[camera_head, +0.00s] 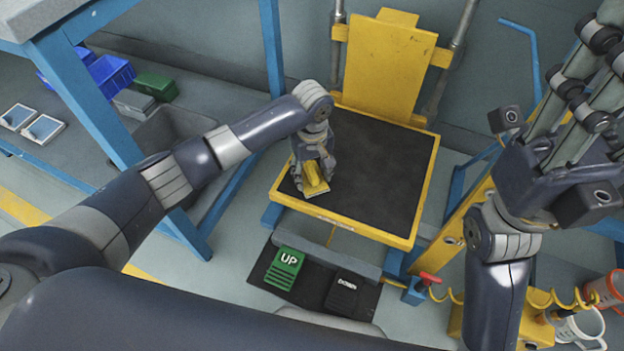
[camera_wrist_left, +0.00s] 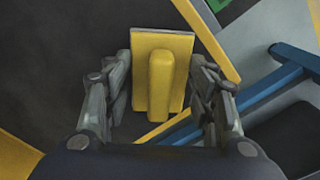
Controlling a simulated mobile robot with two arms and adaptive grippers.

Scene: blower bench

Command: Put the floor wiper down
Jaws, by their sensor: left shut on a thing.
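The floor wiper (camera_head: 315,186) is a yellow block with a raised yellow grip on a pale-edged base. It is at the left front part of the black deck (camera_head: 385,165) of a yellow-framed platform. My left gripper (camera_head: 312,168) points down and is shut on it. In the left wrist view the wiper (camera_wrist_left: 162,80) sits between the two fingers of my left gripper (camera_wrist_left: 162,90). I cannot tell whether its base touches the deck. My right gripper (camera_head: 588,85) is at the upper right, partly cut off, with its fingertips out of frame.
A yellow back plate (camera_head: 387,65) rises behind the deck. A green UP pedal (camera_head: 285,268) and a black pedal (camera_head: 342,294) lie in front. A blue-legged bench (camera_head: 85,110) stands left. Orange and white cups (camera_head: 582,325) are at lower right. Most of the deck is bare.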

